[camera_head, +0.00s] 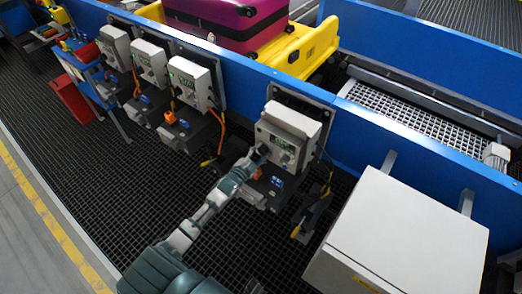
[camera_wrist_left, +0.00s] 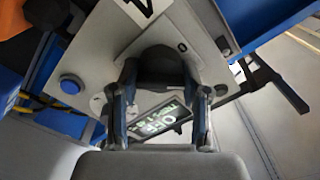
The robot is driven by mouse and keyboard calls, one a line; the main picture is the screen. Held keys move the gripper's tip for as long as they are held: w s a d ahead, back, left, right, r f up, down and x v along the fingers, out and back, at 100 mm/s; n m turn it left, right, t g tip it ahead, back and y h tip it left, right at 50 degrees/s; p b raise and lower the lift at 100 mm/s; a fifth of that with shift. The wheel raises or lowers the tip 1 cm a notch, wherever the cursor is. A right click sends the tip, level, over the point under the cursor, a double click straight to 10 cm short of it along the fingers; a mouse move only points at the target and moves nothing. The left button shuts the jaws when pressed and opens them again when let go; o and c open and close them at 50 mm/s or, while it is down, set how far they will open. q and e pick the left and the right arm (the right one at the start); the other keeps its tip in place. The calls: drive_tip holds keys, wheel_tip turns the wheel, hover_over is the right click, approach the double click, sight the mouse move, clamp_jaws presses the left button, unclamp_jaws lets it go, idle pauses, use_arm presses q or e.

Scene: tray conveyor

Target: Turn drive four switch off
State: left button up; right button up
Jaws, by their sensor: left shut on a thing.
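The drive box (camera_head: 293,119) nearest me on the blue conveyor wall is a pale grey box, and my left gripper (camera_head: 260,153) is at its front face. In the left wrist view the face (camera_wrist_left: 98,48) carries part of a black number at the top edge, which looks like a 4. A dark rotary switch (camera_wrist_left: 160,66) sits between the two fingers of my left gripper (camera_wrist_left: 162,88), which is shut on it. A small lit display (camera_wrist_left: 160,117) shows behind the fingers, with text that seems to read OFF. My right gripper is not in view.
A blue button (camera_wrist_left: 71,84) is beside the switch. Several similar drive boxes (camera_head: 187,83) line the wall to the left. A large white cabinet (camera_head: 400,235) stands at right. A yellow tray (camera_head: 318,42) with a magenta suitcase (camera_head: 232,20) is on the conveyor. Dark grating floor lies in front.

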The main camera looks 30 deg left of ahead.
use_arm(q)
drive_tip(key=n, duration=0.2)
drive_tip(key=n+p, duration=0.2)
drive_tip(key=n, duration=0.1)
drive_tip(key=shift+s+a+f+n, duration=0.1)
drive_tip(key=shift+s+f+n, duration=0.05)
drive_tip(key=shift+f+n, duration=0.2)
drive_tip(key=shift+f+n+p, duration=0.2)
drive_tip(key=shift+n+p, duration=0.45)
drive_tip(key=shift+n, duration=1)
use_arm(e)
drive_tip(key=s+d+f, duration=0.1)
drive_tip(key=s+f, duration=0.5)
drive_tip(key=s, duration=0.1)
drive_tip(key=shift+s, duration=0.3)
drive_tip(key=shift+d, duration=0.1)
use_arm(q)
drive_tip(key=o, duration=0.9)
drive_tip(key=shift+o, duration=1.3)
drive_tip(key=shift+r, duration=0.15)
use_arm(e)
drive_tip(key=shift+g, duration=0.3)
use_arm(q)
drive_tip(key=shift+a, duration=0.1)
drive_tip(key=s+a, duration=0.1)
drive_tip(key=s, duration=1)
drive_tip(key=shift+s, duration=0.35)
